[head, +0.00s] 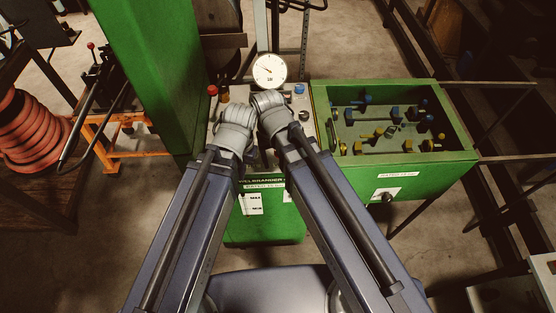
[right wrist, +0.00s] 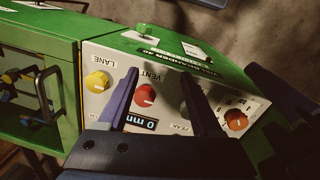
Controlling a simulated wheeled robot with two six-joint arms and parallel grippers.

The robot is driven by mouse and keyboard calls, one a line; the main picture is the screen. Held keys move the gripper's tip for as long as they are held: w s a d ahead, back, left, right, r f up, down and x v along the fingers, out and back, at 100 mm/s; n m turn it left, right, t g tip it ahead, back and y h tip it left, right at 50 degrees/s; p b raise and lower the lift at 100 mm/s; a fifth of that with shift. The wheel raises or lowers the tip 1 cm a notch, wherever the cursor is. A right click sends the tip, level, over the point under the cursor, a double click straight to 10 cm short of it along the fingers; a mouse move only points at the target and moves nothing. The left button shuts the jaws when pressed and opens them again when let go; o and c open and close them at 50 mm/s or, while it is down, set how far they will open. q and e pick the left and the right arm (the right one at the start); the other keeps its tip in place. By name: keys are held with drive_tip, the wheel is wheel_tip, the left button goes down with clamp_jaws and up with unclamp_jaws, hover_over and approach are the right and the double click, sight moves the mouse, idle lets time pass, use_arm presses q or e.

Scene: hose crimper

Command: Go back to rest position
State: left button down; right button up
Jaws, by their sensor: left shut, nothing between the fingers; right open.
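In the head view both my arms reach forward from the bottom and their grey wrists nearly meet over the green crimper (head: 262,225). The wrists hide both gripper tips there. In the right wrist view my right gripper (right wrist: 165,85) is open and empty, its two fingers spread in front of the crimper's control panel (right wrist: 112,58). A red knob (right wrist: 145,95) and a small display (right wrist: 141,123) reading 0 mm show between the fingers. I cannot tell if the fingers touch the panel. A dark part of my left gripper (right wrist: 278,92) shows at the right, shut with nothing held.
A round dial gauge (head: 269,70) stands behind the wrists. A green bin (head: 402,168) with blue and yellow fittings is at the right. A tall green column (head: 150,70) and an orange hose coil (head: 28,132) are at the left. Open floor shows at lower right.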

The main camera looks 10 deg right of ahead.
drive_tip(key=shift+f, duration=0.1)
drive_tip(key=s, duration=0.1)
drive_tip(key=s+d+n, duration=0.1)
drive_tip(key=s+n+b, duration=0.1)
drive_tip(key=shift+s+d+f, duration=0.2)
drive_tip(key=shift+s+f, duration=0.15)
drive_tip(key=shift+f, duration=0.05)
drive_tip(key=shift+s, duration=0.1)
idle(0.3)
idle(1.1)
